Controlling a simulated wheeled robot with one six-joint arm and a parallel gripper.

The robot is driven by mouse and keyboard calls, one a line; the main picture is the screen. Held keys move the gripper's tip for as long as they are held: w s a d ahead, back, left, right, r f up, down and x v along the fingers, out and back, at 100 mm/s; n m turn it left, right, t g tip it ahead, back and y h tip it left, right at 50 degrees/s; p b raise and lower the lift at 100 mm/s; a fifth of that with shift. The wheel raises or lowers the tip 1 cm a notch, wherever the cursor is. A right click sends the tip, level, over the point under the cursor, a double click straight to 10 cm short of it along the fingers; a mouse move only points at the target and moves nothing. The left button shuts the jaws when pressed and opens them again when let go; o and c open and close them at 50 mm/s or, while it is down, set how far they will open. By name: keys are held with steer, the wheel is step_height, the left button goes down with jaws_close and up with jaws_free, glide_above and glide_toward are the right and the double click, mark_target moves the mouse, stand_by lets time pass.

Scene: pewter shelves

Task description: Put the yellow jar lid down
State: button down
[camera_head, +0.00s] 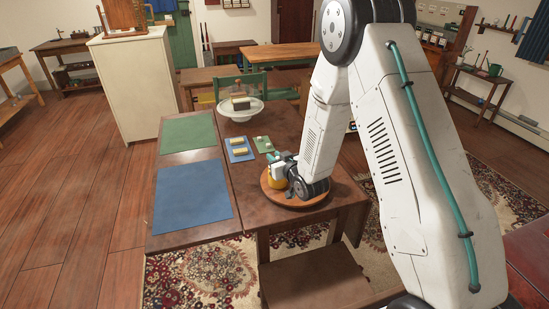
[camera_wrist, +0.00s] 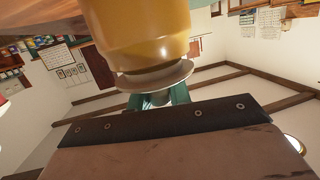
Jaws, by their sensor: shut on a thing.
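The yellow jar (camera_head: 275,179) stands on a round wooden board (camera_head: 313,202) near the table's front edge; my gripper and wrist partly hide it in the head view. In the wrist view, which is upside down, the yellow jar (camera_wrist: 145,28) fills the top centre. A pale disc-shaped lid (camera_wrist: 158,76) is at the jar's mouth, slightly tilted in the picture. I cannot tell whether it rests on the rim. My gripper (camera_wrist: 168,97), with teal fingertips, is shut on the lid from its top side. In the head view, my gripper (camera_head: 276,158) is just above the jar.
On the table (camera_head: 290,122), a green mat (camera_head: 188,132) and a blue mat (camera_head: 192,197) lie at left. A small blue tray (camera_head: 246,158) with yellow pieces, a small green tray (camera_head: 264,149) and a white bowl (camera_head: 240,113) are behind. A bench (camera_head: 315,278) stands in front.

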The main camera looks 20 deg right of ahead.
steer(key=shift+w+f, duration=0.1)
steer(key=shift+f, duration=0.25)
steer(key=shift+f, duration=0.15)
steer(key=c, duration=1.3)
jaws_free()
